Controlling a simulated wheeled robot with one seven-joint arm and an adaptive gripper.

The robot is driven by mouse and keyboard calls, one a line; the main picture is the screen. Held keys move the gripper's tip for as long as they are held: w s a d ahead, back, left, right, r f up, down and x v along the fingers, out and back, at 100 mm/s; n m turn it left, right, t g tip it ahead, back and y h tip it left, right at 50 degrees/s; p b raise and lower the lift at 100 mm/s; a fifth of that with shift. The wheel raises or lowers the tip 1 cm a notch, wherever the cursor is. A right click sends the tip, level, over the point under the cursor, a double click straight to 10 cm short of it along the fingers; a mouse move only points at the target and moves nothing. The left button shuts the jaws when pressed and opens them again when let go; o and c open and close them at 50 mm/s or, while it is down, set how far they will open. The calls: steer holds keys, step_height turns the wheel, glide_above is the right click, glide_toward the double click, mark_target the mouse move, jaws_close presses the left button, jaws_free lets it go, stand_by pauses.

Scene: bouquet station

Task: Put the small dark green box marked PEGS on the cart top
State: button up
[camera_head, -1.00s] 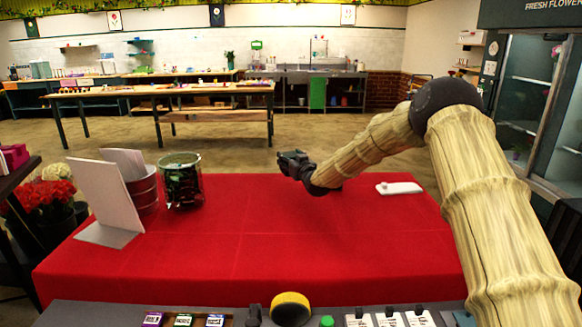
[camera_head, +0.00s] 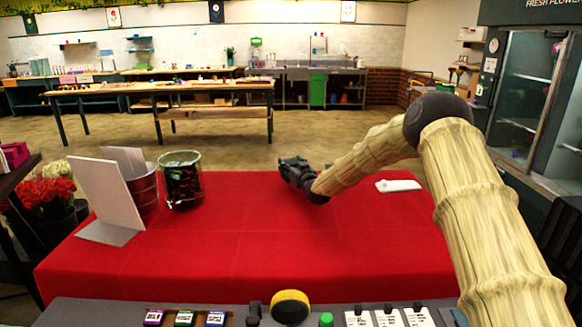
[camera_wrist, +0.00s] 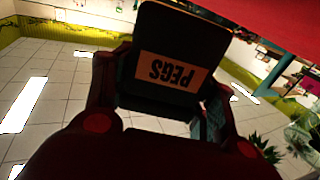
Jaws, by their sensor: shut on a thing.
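The small dark box (camera_wrist: 165,45) marked PEGS is between the fingers of my gripper (camera_wrist: 160,92) in the wrist view. In the head view my gripper (camera_head: 290,167) is over the far edge of the red-covered table (camera_head: 250,255), right of the picture's middle. The gripper is shut on the box. The box cannot be clearly made out in the head view. I cannot tell for certain which surface is the cart top.
A glass jar (camera_head: 181,182), a metal bucket (camera_head: 143,190) and a white card stand (camera_head: 103,195) are at the red table's left. A flat white object (camera_head: 398,186) lies at the right. Small labelled boxes (camera_head: 184,319) and a yellow round thing (camera_head: 290,305) are in front. The table's middle is clear.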

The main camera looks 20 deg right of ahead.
steer(key=shift+s+f, duration=0.15)
steer(key=shift+f, duration=0.4)
steer(key=o, duration=1.1)
steer(key=shift+f, duration=0.15)
steer(key=shift+o, duration=0.3)
steer(key=shift+f, duration=0.15)
steer(key=shift+s+a, duration=0.1)
steer(key=shift+r+p, duration=0.4)
steer(key=shift+r, duration=0.15)
steer(key=shift+s+f, duration=0.15)
steer(key=s, duration=0.3)
steer(key=s+d+b, duration=0.1)
steer(key=s, duration=0.3)
steer(key=s+r+b, duration=0.1)
steer(key=s, duration=0.3)
steer(key=shift+d, duration=0.3)
